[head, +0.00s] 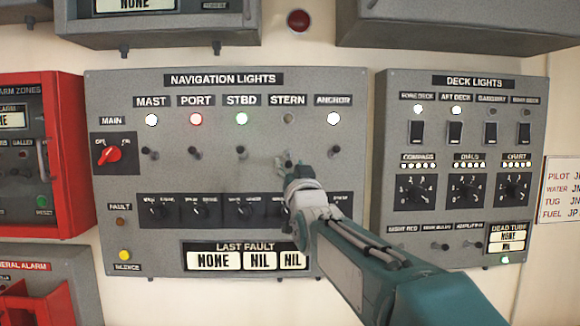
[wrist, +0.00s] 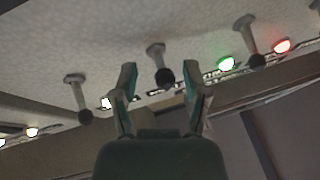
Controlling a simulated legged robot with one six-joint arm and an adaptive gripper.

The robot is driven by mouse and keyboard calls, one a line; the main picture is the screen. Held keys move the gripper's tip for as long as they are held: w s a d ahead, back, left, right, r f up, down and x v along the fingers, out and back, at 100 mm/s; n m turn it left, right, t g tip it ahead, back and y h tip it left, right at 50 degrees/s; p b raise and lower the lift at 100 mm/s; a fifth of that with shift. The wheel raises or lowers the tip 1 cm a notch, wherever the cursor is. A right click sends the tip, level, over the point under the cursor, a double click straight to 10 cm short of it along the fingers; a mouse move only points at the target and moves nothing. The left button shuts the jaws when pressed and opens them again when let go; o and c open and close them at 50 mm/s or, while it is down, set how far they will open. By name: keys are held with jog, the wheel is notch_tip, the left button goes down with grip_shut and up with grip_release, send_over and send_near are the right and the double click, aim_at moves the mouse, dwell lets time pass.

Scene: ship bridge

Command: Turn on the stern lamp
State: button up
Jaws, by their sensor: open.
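The navigation lights panel (head: 215,95) fills the middle of the head view. Its stern lamp (head: 288,118) is dark, under the STERN label (head: 287,100). The stern toggle switch (head: 287,157) is below that lamp, partly covered by my gripper (head: 297,172). In the wrist view my gripper (wrist: 162,88) is open, with its two fingers spread. The dark-tipped stern toggle (wrist: 164,75) shows between the fingers; I cannot tell whether either finger touches it.
The starboard toggle (head: 241,152) and anchor toggle (head: 334,152) stand close on either side. Mast, port, starboard and anchor lamps are lit. Rotary knobs (head: 198,210) sit below. The deck lights panel (head: 460,90) is at right, a red alarm box (head: 65,90) at left.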

jog(key=shift+w+a, duration=0.2)
jog(key=shift+a, duration=0.1)
jog(key=shift+a, duration=0.1)
jog(key=shift+c, duration=0.3)
grip_shut()
